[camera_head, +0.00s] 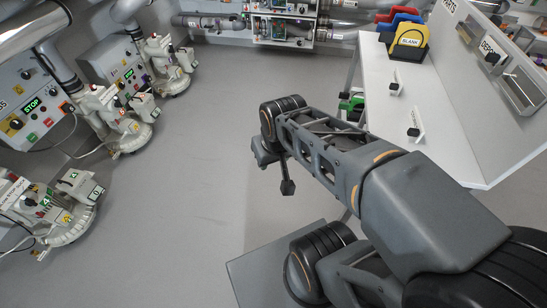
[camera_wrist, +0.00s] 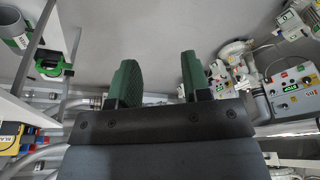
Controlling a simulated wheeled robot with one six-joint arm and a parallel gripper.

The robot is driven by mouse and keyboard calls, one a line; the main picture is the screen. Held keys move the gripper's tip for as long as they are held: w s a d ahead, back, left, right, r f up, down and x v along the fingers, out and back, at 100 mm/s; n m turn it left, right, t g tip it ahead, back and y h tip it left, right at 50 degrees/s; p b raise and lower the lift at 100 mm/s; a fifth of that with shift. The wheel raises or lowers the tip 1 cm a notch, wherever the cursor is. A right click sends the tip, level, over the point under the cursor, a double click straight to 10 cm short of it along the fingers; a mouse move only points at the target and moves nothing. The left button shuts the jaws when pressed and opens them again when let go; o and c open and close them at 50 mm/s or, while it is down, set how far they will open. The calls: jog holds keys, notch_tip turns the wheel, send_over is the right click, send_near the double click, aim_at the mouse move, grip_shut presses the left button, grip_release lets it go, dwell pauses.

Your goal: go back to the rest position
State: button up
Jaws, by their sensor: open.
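My gripper (camera_wrist: 159,84) shows in the wrist view with its two green fingers apart and nothing between them. Only grey floor shows behind the gap. In the head view my arm reaches from the lower right toward the middle, over the floor beside the white table (camera_head: 378,98). The arm's far end is bent down there, and I cannot make out the fingers in that view. The gripper does not visibly touch anything.
Several blower machines (camera_head: 115,118) with control boxes stand along the left. More equipment (camera_head: 285,28) lines the back. The table carries coloured bins, with a yellow one (camera_head: 408,46) in front, and small upright signs. Open floor (camera_head: 190,190) lies left of my arm.

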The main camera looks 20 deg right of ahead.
jog(key=shift+s+d, duration=0.1)
jog(key=shift+s, duration=0.15)
notch_tip(320, 180, up, 14)
jog(key=p, duration=1.2)
jog(key=shift+a+f, duration=0.2)
jog(key=shift+a, duration=0.05)
jog(key=shift+s, duration=0.15)
